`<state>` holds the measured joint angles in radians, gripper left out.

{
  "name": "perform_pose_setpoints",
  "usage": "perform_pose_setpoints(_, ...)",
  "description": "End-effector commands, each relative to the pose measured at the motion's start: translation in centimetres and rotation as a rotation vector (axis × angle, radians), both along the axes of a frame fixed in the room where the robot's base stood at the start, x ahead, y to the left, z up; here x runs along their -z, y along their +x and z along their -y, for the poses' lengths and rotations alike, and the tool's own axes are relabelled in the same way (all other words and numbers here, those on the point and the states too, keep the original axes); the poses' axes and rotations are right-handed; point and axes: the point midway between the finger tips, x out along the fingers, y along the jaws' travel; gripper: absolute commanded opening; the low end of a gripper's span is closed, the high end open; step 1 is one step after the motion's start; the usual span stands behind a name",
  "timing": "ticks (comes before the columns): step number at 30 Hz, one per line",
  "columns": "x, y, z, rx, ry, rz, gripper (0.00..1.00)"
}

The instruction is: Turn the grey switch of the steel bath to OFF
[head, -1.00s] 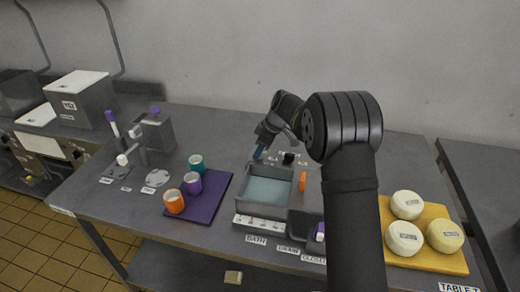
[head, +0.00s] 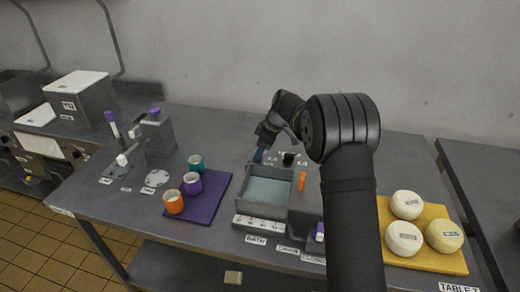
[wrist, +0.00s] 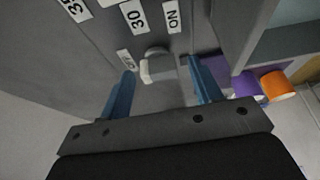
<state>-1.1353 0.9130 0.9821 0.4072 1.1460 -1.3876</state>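The steel bath (head: 240,205) stands at the middle of the table, with pale blue-grey liquid inside. In the wrist view, a light grey switch (wrist: 157,66) stands on the grey surface by an ON label (wrist: 173,16) and a partly covered label that appears to read OFF (wrist: 125,60). Its exact setting is hard to tell. My gripper (wrist: 160,70) is open, with one blue finger on each side of the switch; contact cannot be told. In the head view, my gripper (head: 258,154) is at the bath's back left corner, and the switch is not clearly visible.
Labels reading 30 (wrist: 135,16) and 35 lie close by. A black knob (head: 289,158) and an orange piece (head: 302,181) are near the bath.

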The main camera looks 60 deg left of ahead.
Motion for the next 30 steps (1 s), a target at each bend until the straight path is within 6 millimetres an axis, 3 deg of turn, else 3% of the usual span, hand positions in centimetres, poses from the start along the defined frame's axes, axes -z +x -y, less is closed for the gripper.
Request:
perform_pose_setpoints(7, -0.4, 0.1, 0.0, 0.001, 0.002, 0.001, 0.58)
perform_pose_setpoints(11, -1.9, 0.6, 0.4, 0.002, 0.005, 0.002, 0.58)
perform_pose_setpoints(24, -11.5, 3.4, 3.2, 0.002, 0.005, 0.002, 0.58)
perform_pose_setpoints(30, -14.7, 4.4, 4.2, 0.001, 0.003, 0.001, 0.58)
